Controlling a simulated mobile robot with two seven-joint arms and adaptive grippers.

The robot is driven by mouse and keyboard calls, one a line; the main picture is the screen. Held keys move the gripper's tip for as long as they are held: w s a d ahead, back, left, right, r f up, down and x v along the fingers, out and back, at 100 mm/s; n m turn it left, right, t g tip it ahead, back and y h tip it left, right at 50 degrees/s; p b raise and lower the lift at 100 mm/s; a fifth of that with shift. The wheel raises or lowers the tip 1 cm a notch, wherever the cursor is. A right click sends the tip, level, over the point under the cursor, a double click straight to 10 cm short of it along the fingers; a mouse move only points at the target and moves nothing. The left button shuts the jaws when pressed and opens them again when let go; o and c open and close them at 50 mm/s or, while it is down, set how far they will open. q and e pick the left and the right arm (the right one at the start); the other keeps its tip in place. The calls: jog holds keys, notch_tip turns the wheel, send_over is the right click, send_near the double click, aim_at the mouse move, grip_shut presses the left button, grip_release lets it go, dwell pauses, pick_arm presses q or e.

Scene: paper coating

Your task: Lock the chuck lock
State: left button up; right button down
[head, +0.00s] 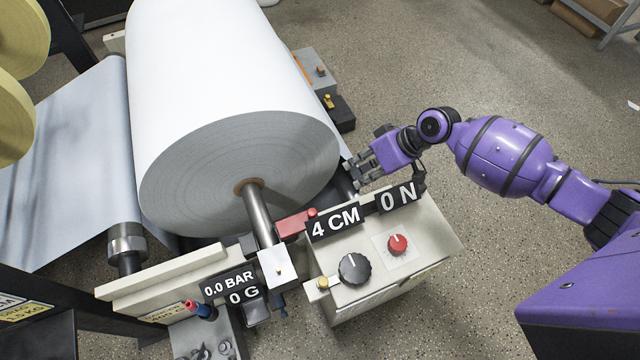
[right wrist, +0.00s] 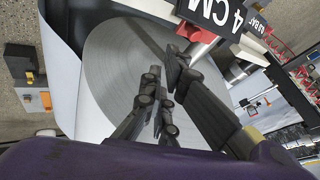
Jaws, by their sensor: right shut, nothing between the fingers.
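A red part (head: 294,223), which looks like the chuck lock, sits beside the metal shaft (head: 259,215) at the near end of the large white paper roll (head: 230,90). It also shows in the right wrist view (right wrist: 194,32) near the top, partly hidden by the "4 CM" label. My right gripper (head: 357,172) is beside the roll's end face, to the right of the red part and apart from it. Its dark fingers (right wrist: 160,88) are shut and empty in the right wrist view. My left gripper is not in view.
A beige control box (head: 385,265) with a black knob (head: 354,268) and a red knob (head: 397,244) stands below my right gripper. Floating labels read "4 CM" and "0 N". A beige rail (head: 165,283) lies left of the shaft.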

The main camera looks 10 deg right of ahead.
jog(key=p, duration=0.3)
send_over(292, 217)
notch_tip(292, 217, down, 8)
jog(key=shift+d+f, duration=0.1)
jog(key=shift+f, duration=0.1)
jog(key=shift+a, duration=0.2)
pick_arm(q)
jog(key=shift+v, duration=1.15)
pick_arm(e)
jog(key=shift+f, duration=0.1)
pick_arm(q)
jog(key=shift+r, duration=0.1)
pick_arm(e)
jog(key=shift+d, duration=0.1)
